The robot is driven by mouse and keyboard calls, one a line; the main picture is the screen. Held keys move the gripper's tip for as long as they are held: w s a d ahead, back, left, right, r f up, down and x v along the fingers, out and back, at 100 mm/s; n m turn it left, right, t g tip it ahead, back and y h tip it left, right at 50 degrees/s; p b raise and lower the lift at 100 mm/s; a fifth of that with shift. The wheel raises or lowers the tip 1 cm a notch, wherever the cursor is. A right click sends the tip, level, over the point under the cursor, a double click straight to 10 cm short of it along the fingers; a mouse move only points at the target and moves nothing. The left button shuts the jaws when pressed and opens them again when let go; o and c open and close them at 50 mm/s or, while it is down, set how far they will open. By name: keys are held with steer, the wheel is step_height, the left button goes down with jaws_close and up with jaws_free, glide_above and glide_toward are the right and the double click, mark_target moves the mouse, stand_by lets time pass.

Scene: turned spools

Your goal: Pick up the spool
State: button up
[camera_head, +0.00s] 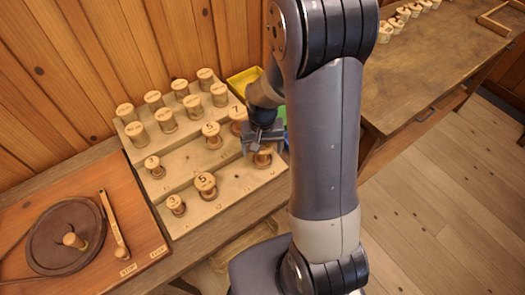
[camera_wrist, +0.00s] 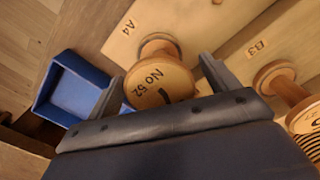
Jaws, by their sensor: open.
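In the wrist view a wooden spool (camera_wrist: 158,80) with "No 52" on its round top stands on the pale step near the mark A4. My gripper (camera_wrist: 164,72) is open, with one finger on each side of this spool. I cannot tell whether the fingers touch it. In the head view my gripper (camera_head: 262,146) is over the right end of the lowest step, and the spool (camera_head: 263,160) shows partly below it. My arm hides the area to the right.
A blue tray (camera_wrist: 75,90) lies beside the rack. A yellow bin (camera_head: 243,80) is behind. A turntable (camera_head: 66,236) and lever (camera_head: 113,224) sit at left.

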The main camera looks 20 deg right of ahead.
steer(key=shift+s+f, duration=0.1)
steer(key=shift+f, duration=0.2)
steer(key=c, duration=1.1)
